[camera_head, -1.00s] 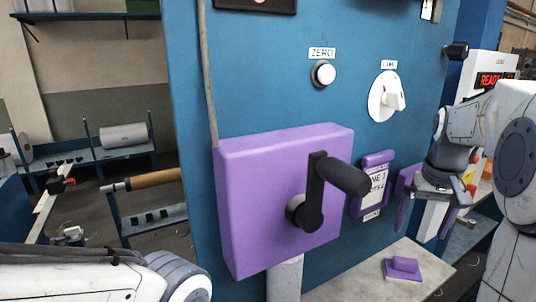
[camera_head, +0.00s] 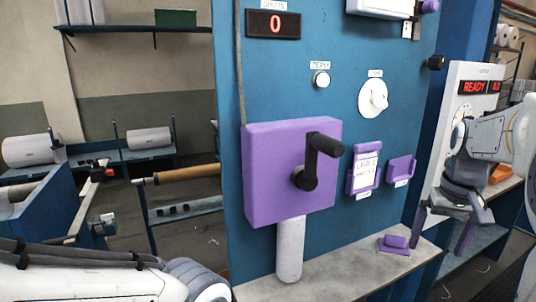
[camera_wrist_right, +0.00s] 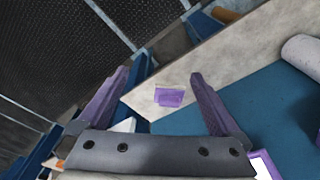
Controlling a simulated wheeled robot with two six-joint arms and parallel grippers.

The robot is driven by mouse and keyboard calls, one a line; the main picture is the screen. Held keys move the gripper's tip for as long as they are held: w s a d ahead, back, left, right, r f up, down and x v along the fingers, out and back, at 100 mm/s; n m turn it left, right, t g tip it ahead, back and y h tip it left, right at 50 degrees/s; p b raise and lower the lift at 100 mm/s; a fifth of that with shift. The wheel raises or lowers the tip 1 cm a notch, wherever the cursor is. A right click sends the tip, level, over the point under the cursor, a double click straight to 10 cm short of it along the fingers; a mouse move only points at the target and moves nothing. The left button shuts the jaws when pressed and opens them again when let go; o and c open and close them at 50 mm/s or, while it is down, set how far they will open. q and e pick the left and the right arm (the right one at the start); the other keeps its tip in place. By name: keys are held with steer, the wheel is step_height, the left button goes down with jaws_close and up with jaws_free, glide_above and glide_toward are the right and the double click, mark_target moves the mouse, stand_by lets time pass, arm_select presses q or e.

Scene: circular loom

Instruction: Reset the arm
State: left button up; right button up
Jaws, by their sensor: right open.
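My right gripper (camera_head: 440,232) is at the right of the head view, in front of the blue panel's right edge. Its two purple fingers are spread and point down. In the right wrist view the fingers (camera_wrist_right: 155,88) stand wide apart with nothing held between them; a small purple piece on the ledge shows beyond the gap. My left arm (camera_head: 110,280) comes in at the lower left of the head view, but its gripper is out of view.
A purple box (camera_head: 265,185) with a black crank (camera_head: 316,160) stands out from the blue panel (camera_head: 400,100). A purple piece (camera_head: 394,243) lies on the grey ledge (camera_head: 340,262). Purple holders (camera_head: 400,170) are on the panel. A white unit reading READY (camera_head: 480,87) stands right.

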steer(key=s+a+f+n+y, duration=0.1)
steer(key=a+f+n, duration=0.15)
steer(key=a, duration=0.75)
steer(key=s+a+f+n, duration=0.2)
steer(key=a+n, duration=0.1)
steer(key=a, duration=0.7)
steer(key=s+a+f+n, duration=0.3)
steer(key=s+a, duration=0.3)
steer(key=s, duration=0.2)
steer(key=s+a+f+n+g, duration=0.1)
steer(key=s+a+f+n, duration=0.2)
steer(key=s+a, duration=0.3)
steer(key=s, duration=0.2)
steer(key=shift+s, duration=0.4)
